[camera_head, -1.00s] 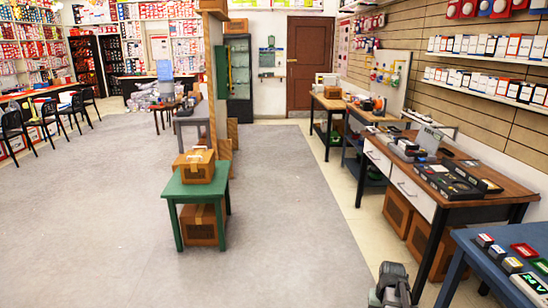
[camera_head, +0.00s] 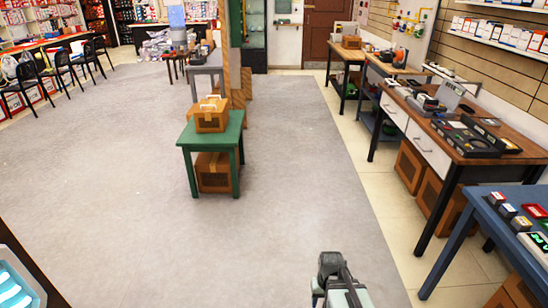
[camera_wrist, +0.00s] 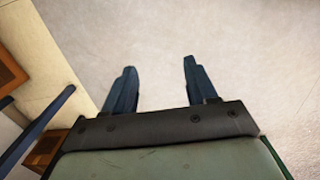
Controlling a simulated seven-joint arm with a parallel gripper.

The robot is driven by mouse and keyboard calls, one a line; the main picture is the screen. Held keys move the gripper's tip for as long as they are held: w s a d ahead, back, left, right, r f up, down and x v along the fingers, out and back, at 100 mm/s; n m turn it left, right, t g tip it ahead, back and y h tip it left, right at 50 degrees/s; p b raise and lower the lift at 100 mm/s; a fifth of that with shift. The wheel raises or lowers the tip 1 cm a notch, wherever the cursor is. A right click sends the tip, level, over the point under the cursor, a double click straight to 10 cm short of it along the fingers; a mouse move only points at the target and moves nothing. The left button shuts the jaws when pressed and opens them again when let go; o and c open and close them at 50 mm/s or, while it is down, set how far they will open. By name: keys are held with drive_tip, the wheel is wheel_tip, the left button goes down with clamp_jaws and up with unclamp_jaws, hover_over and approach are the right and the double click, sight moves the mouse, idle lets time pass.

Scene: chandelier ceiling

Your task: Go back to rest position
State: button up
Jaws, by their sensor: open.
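My gripper shows in the wrist view (camera_wrist: 158,88), with its two dark fingers apart and nothing between them. Pale floor lies beyond the fingertips. In the head view, part of my arm shows at the bottom, right of the middle, over the grey floor; the fingers cannot be made out there. The gripper touches nothing that I can see.
A blue table (camera_head: 500,222) with small boxes stands at the right edge, near my arm. Behind it is a wooden workbench (camera_head: 487,165) with devices. A green table (camera_head: 215,140) bearing a wooden box (camera_head: 211,119) stands mid-room. The grey floor (camera_head: 120,180) is mostly clear.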

drive_tip(key=s+f+g, duration=0.3)
drive_tip(key=s+f, duration=0.6)
drive_tip(key=s, duration=0.4)
drive_tip(key=s+f+g, duration=0.3)
drive_tip(key=s+f, duration=0.5)
drive_tip(key=s, duration=0.6)
drive_tip(key=shift+s+f, duration=0.3)
drive_tip(key=shift+f, duration=0.1)
idle(0.5)
